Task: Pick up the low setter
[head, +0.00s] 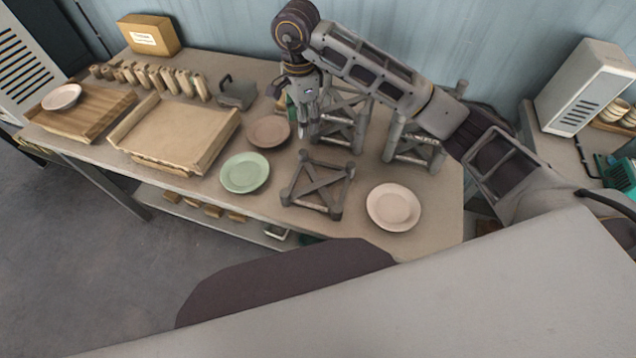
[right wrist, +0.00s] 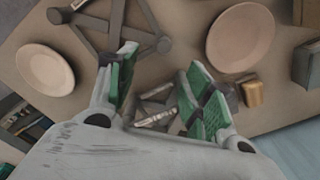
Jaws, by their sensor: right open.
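The low setter (head: 318,185), a short grey square frame with crossed bars and stubby corner posts, stands on the table between a green plate and a pale plate. It shows partly at the upper left of the right wrist view (right wrist: 108,22). My right gripper (head: 308,122) is open above the table, behind the low setter and apart from it. Its green-padded fingers (right wrist: 160,82) are spread, with grey bars visible between and beyond them. My left gripper is not in view.
Taller grey setters (head: 413,147) stand behind, one partly hidden by my arm. A green plate (head: 245,172), a brownish plate (head: 268,132) and a pale plate (head: 393,207) lie around the low setter. A wooden tray (head: 175,135) is left. Bare table shows before the low setter.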

